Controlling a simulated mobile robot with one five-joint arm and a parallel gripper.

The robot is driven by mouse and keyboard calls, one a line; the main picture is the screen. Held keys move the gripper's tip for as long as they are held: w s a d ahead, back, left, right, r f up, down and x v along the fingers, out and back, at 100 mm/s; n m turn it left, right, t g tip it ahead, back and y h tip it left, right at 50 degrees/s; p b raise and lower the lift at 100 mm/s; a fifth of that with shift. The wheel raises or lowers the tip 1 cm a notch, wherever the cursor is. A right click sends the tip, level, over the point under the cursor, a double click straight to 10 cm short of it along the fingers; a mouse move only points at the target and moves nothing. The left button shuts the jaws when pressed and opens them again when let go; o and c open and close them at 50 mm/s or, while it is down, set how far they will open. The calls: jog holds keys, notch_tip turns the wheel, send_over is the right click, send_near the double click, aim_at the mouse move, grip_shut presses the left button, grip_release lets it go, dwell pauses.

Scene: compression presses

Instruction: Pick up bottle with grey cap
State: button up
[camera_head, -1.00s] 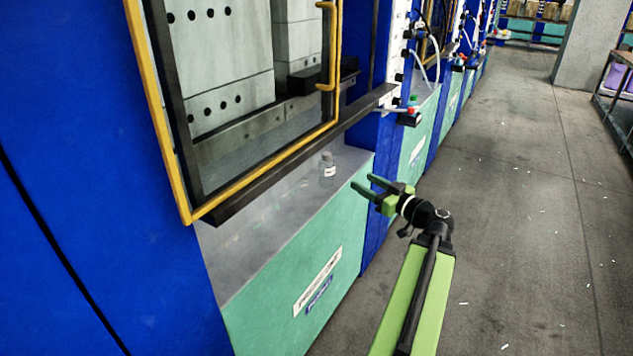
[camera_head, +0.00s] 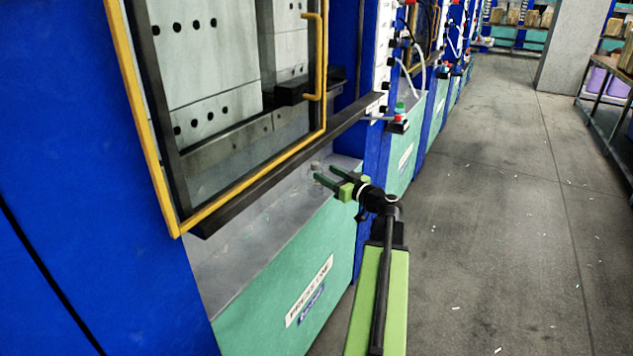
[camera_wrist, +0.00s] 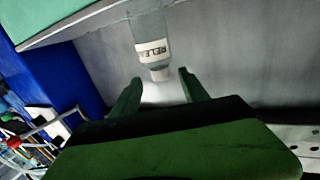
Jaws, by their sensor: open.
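The bottle (camera_wrist: 150,38) is clear with a white label bearing dark letters. In the wrist view it is at the top centre, just beyond and between my fingertips. Its cap end (camera_wrist: 159,73) looks grey. In the head view only a small part of the bottle (camera_head: 316,165) shows on the grey ledge (camera_head: 250,250) of the press, mostly hidden by my gripper. My gripper (camera_head: 325,173) is open with its fingers towards the bottle. In the wrist view the green fingers of my gripper (camera_wrist: 160,84) are apart with nothing held between them.
A yellow-framed press guard (camera_head: 165,130) and its dark lower rail (camera_head: 290,165) overhang the ledge. A blue panel (camera_head: 80,180) stands at left. A control box with red and green buttons (camera_head: 399,116) juts out beyond my gripper. The floor (camera_head: 490,220) at right is clear.

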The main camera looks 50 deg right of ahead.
aim_at(318, 168)
jog(key=w, duration=0.5)
jog(key=shift+d, duration=0.25)
grip_shut()
